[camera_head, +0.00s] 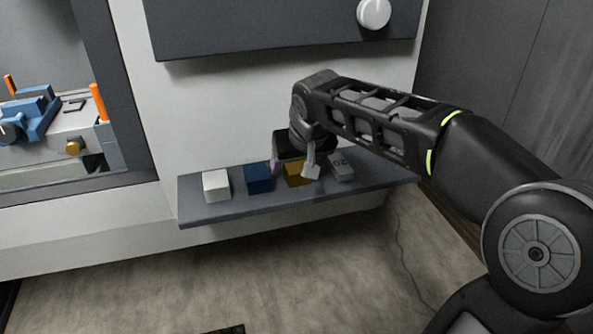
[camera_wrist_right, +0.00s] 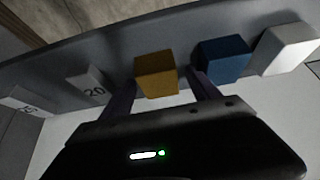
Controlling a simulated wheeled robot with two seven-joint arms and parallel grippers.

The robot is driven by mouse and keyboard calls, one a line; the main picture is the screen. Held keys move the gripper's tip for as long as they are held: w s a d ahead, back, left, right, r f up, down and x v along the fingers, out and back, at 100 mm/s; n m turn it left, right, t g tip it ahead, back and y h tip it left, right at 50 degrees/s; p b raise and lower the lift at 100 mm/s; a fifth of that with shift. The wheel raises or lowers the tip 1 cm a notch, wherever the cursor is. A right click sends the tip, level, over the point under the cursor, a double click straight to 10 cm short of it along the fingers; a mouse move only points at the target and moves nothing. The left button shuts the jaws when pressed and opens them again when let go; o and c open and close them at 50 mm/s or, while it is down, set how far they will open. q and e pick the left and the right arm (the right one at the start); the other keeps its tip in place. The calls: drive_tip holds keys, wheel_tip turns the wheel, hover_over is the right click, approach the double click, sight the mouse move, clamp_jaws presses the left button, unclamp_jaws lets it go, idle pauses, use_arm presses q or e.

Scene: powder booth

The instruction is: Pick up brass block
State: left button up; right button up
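The brass block (camera_head: 297,179) is a small gold-brown cube on a grey shelf (camera_head: 235,210), between a blue block and a grey block. In the right wrist view the brass block (camera_wrist_right: 156,74) shows between the two finger ends. My right gripper (camera_head: 292,168) reaches down at the brass block, its fingers spread to either side. In the right wrist view the gripper (camera_wrist_right: 163,84) is open, with a gap by the block; contact cannot be told. The gripper hides part of the block in the head view. My left gripper is not in view.
The blue block (camera_head: 258,177) and a white block (camera_head: 216,185) stand left of the brass block. The grey block (camera_head: 341,168), marked 20, stands close on the right. A dark panel with a white knob (camera_head: 373,13) overhangs the shelf.

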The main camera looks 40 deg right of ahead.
clamp_jaws()
idle(0.6)
